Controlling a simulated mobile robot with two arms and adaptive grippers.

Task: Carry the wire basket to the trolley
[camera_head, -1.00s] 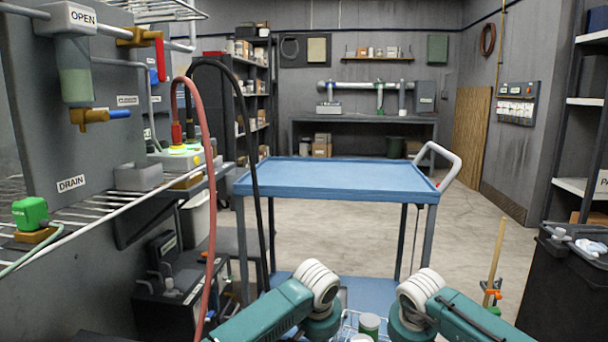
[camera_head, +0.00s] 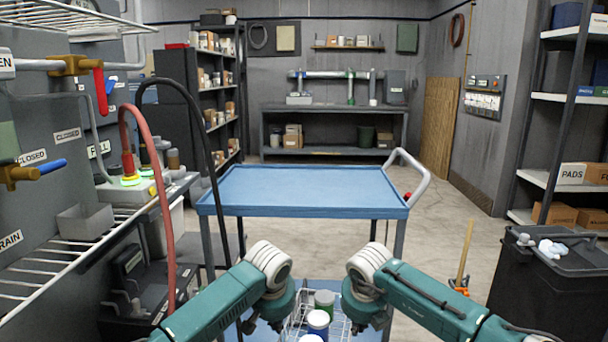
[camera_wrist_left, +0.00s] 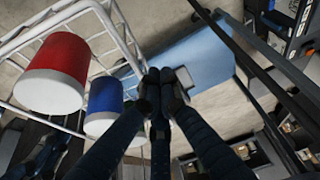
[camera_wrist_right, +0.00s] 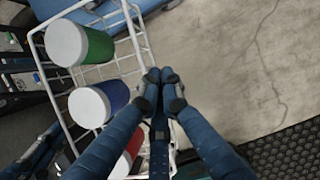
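The white wire basket (camera_head: 340,326) shows at the bottom of the head view, between my two grippers. It holds cans with white lids: a green can (camera_wrist_right: 95,45), a blue can (camera_head: 318,320) and a red can (camera_wrist_left: 55,70). My left gripper (camera_wrist_left: 160,80) is shut at the basket's rim on one side. My right gripper (camera_wrist_right: 160,80) is shut at the rim on the opposite side. Both sets of fingertips are hidden in the head view. The blue trolley (camera_head: 310,190) stands in front of me; its top tray is empty, and its lower shelf is partly hidden behind the basket.
A wire rack (camera_head: 50,262) with valves and a red hose (camera_head: 168,230) stand close on the left. A dark bin (camera_head: 545,290) and shelves (camera_head: 570,100) are on the right. A wooden handle (camera_head: 465,250) stands right of the trolley. Floor beyond is open.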

